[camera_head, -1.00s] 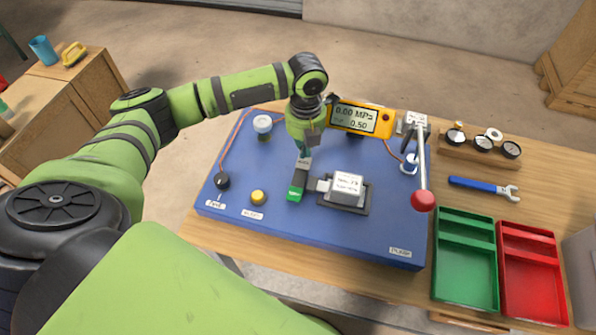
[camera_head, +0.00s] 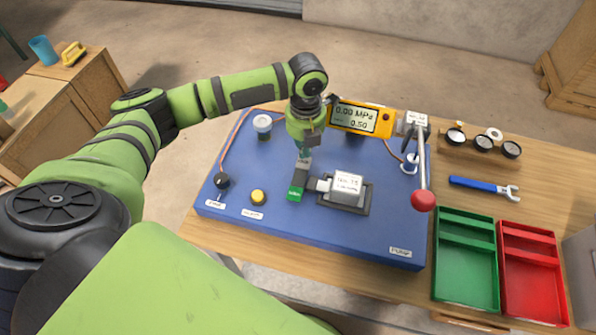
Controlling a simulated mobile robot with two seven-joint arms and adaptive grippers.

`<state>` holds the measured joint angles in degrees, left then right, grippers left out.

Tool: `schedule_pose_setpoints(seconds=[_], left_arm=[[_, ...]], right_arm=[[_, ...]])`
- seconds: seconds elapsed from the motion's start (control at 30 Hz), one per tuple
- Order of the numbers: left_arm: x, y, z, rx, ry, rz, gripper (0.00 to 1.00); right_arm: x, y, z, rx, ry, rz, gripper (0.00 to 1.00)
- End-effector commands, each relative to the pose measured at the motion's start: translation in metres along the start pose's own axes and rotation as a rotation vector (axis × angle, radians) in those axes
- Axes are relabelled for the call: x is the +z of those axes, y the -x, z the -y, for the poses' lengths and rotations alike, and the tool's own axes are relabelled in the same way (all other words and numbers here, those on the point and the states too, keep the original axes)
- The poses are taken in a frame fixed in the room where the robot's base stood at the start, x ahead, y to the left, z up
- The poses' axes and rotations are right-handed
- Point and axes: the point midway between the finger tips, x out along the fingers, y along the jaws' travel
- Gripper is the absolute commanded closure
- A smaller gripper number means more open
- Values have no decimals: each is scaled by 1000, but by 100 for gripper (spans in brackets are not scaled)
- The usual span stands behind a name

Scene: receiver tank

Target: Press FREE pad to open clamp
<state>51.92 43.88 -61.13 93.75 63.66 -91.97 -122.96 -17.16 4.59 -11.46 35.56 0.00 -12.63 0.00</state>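My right gripper is out of view.
A yellow gauge (camera_head: 357,118) reads 0.00 MPa behind. A red-knobbed lever (camera_head: 422,175) rises at the panel's right. A black knob (camera_head: 221,181) and yellow button (camera_head: 258,197) are at the front left. Green (camera_head: 466,292) and red (camera_head: 533,290) trays and a blue wrench (camera_head: 484,187) lie right.

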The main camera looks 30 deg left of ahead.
Motion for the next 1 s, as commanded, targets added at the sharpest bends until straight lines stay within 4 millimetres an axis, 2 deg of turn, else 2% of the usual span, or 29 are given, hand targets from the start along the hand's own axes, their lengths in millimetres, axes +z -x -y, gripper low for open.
schedule_pose_setpoints(seconds=[1.0], left_arm=[[-1,-33,0,1,0,-3,100]], right_arm=[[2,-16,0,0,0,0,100]])
